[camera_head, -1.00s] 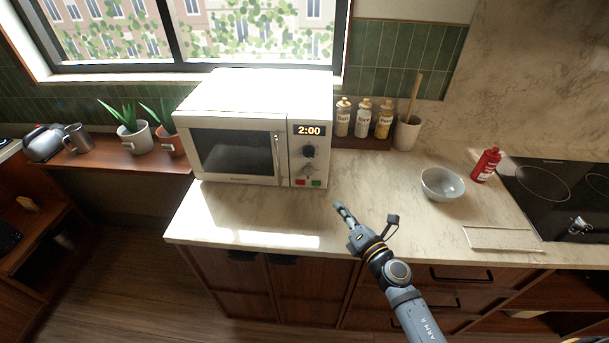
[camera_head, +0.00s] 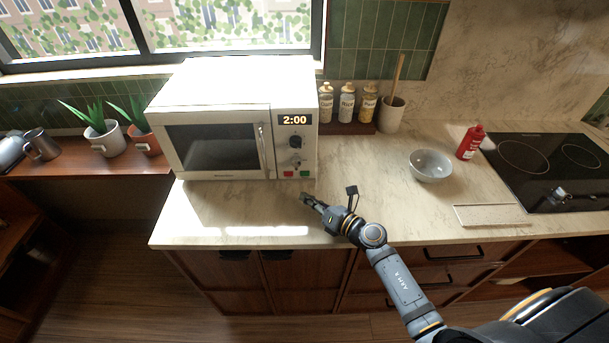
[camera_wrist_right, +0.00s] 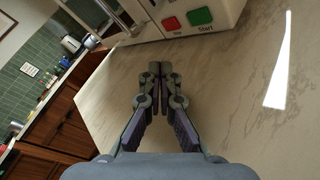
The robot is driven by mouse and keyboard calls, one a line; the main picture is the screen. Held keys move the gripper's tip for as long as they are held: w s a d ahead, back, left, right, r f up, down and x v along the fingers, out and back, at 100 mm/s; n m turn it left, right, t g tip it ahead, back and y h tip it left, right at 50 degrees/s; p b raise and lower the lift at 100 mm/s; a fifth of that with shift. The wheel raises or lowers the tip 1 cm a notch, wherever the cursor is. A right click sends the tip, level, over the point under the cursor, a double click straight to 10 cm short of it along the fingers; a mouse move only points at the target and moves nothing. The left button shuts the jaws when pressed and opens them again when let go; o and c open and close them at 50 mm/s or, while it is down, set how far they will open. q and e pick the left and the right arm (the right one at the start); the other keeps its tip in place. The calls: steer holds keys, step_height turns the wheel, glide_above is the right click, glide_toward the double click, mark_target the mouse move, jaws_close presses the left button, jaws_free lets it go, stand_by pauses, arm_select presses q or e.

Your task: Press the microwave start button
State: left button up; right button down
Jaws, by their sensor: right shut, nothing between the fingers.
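A white microwave (camera_head: 293,100) stands on the marble counter, its door shut and its display (camera_head: 295,120) reading 2:00. The green start button (camera_head: 305,173) is at the bottom right of its front panel, beside a red button (camera_head: 289,174). In the right wrist view the green button (camera_wrist_right: 201,16) is labelled Start and sits ahead and to the right of the fingertips. My right gripper (camera_head: 306,198) is shut and empty, over the counter just in front of the panel, apart from the buttons. In the right wrist view my right gripper (camera_wrist_right: 160,68) has its fingertips together. My left gripper is out of view.
A grey bowl (camera_head: 430,166), a red bottle (camera_head: 469,142) and a light board (camera_head: 492,215) are on the counter to the right, before the black cooktop (camera_head: 545,160). Several jars (camera_head: 347,104) stand behind. Potted plants (camera_head: 106,141) are on the left shelf. Counter around the gripper is clear.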

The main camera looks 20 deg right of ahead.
mark_target(305, 174)
steer(key=w, duration=0.1)
steer(key=w+d, duration=0.1)
steer(key=w, duration=0.1)
steer(key=w+b, duration=0.1)
steer(key=shift+w+d+f, duration=0.1)
steer(key=shift+w+d, duration=0.15)
steer(key=shift+w, duration=0.05)
steer(key=shift+w+d, duration=0.1)
steer(key=shift+w, duration=0.55)
stand_by(0.5)
steer(key=shift+w+d, duration=0.15)
steer(key=shift+w, duration=0.25)
